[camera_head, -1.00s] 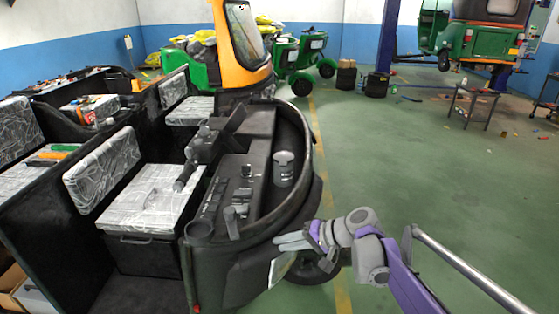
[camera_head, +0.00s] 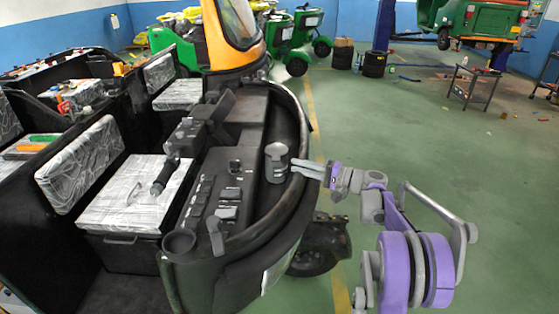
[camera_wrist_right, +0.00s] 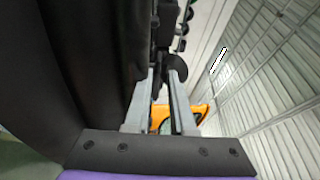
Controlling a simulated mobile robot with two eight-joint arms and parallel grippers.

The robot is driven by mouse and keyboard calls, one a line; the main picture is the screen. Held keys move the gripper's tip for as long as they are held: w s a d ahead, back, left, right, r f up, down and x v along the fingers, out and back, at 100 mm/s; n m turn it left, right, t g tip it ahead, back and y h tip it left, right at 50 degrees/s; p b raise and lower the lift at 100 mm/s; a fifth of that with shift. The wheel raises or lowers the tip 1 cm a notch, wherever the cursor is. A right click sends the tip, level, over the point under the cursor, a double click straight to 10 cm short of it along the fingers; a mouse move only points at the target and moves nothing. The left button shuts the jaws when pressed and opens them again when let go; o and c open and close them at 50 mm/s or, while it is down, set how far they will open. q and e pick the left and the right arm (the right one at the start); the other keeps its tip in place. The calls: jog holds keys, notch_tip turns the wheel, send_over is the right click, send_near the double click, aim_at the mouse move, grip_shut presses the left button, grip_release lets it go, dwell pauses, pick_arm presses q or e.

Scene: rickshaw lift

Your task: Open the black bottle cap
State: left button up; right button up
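A dark grey cylinder (camera_head: 276,168), which looks like the bottle with its cap, stands upright on the black dashboard of the open vehicle. My left gripper is not in view.
The black curved dashboard rim (camera_head: 304,140) lies just under my right fingers. A lever and several switches stand on the dashboard. A plastic-wrapped seat box (camera_head: 135,195) is at left. Green floor (camera_head: 420,150) is free at right; a small table (camera_head: 472,85) stands farther back.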

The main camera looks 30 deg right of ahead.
aim_at(276, 153)
jog(key=x, duration=0.7)
jog(key=shift+d+f+p, duration=0.1)
jog(key=shift+p, duration=0.2)
grip_shut()
dwell(1.0)
